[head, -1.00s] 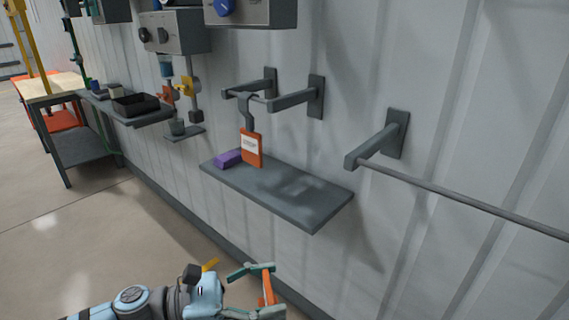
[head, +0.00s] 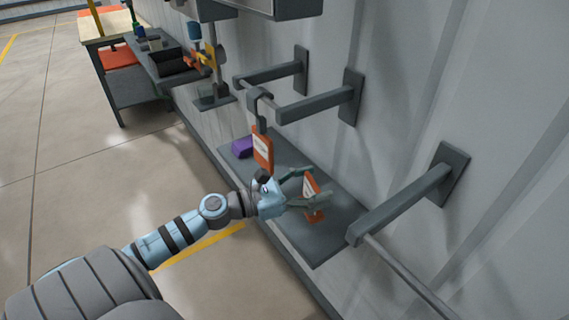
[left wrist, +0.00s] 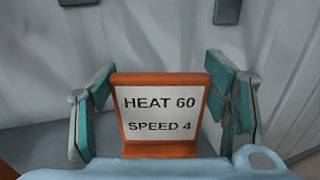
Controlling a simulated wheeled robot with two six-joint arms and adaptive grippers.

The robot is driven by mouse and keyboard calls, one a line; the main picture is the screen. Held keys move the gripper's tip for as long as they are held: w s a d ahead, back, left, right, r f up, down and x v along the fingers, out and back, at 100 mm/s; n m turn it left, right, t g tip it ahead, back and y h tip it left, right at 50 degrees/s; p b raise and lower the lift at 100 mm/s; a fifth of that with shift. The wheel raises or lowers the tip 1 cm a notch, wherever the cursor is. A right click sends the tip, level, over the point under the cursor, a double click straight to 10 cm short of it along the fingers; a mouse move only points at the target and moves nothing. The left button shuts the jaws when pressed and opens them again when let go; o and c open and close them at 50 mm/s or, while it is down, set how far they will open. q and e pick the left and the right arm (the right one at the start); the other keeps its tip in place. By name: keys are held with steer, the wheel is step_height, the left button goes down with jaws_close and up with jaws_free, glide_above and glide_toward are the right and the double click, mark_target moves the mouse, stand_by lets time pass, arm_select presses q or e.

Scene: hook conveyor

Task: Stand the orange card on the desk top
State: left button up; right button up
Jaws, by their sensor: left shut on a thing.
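The orange card (head: 311,187) has a white face and a foot at its bottom. It is held between the fingers of my left gripper (head: 305,189), over the grey wall shelf (head: 333,238). In the left wrist view the card (left wrist: 158,114) stands upright, facing the camera, and reads "HEAT 60 SPEED 4". The fingers of my left gripper (left wrist: 160,112) are at its two side edges. I cannot tell whether the card's foot touches the shelf. My right gripper is not in view.
An orange tag (head: 263,150) hangs from a hook on the rail, close behind my left gripper. A purple block (head: 243,147) lies at the shelf's far end. Wall brackets (head: 400,205) with a rod (head: 405,278) stick out at the right. The shelf's near end is bare.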

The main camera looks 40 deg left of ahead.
mark_target(307, 183)
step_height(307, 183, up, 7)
steer(key=p, duration=0.4)
arm_select(q)
steer(key=w+a+r+n+t+y, duration=0.2)
steer(key=w+a+r+n+y, duration=0.1)
steer(key=w+a+r+y, duration=0.15)
steer(key=shift+h, duration=0.25)
steer(key=f+b, duration=0.2)
steer(key=f, duration=0.1)
steer(key=f+b, duration=0.2)
steer(key=f, duration=0.2)
steer(key=w+f+b, duration=0.1)
steer(key=f+b, duration=0.1)
steer(key=f, duration=0.2)
steer(key=shift+a+f+b, duration=0.15)
steer(key=shift+a+b, duration=0.1)
steer(key=shift+b, duration=0.15)
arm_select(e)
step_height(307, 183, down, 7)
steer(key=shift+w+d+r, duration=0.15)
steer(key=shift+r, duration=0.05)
arm_select(q)
steer(key=o, duration=1.7)
steer(key=shift+s, duration=0.1)
steer(key=shift+o, duration=0.2)
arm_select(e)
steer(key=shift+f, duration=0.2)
